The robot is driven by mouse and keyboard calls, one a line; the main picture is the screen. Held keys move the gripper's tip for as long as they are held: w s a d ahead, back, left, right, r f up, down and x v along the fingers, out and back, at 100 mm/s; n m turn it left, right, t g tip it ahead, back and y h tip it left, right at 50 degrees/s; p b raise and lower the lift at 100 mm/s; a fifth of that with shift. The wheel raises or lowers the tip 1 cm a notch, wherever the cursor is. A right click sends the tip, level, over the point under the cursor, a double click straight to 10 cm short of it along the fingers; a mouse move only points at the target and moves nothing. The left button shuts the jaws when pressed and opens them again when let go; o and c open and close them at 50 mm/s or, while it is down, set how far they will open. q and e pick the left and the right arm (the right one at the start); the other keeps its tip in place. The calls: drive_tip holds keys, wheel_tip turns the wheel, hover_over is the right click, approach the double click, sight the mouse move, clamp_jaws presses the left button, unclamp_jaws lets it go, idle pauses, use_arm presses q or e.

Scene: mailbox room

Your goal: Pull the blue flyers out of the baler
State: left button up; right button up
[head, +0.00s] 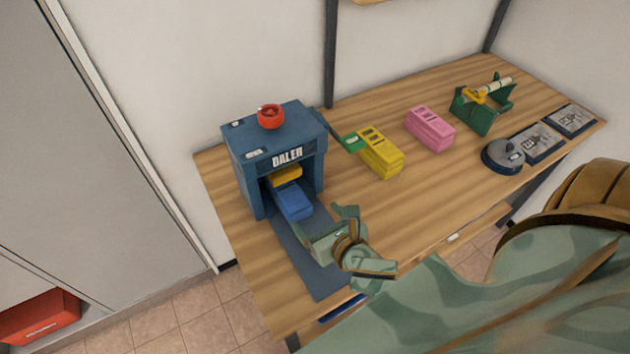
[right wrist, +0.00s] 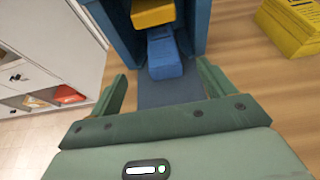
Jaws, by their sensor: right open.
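The blue baler (head: 275,150) stands at the left end of the wooden table, with a red knob on top. The blue flyers (head: 294,202) lie in its opening and stick out at the front, under a yellow block (head: 287,175). In the right wrist view the blue flyers (right wrist: 163,57) lie ahead, between and beyond the fingers. My right gripper (head: 322,223) is open and empty in front of the baler, above the dark mat (head: 310,265), apart from the flyers. My left gripper is not in view.
A yellow bundle (head: 381,155) and a pink bundle (head: 430,129) lie right of the baler. A green lever (head: 352,142) juts out beside it. A green stand (head: 484,108), a round grey device (head: 503,155) and dark trays are farther right. Clear tabletop lies between.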

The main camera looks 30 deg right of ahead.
sight(285, 186)
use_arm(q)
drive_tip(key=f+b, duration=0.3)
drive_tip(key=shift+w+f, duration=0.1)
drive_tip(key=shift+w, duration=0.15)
use_arm(e)
drive_tip(key=x, duration=1.6)
drive_tip(key=shift+w+f, duration=0.15)
drive_tip(key=shift+w, duration=0.05)
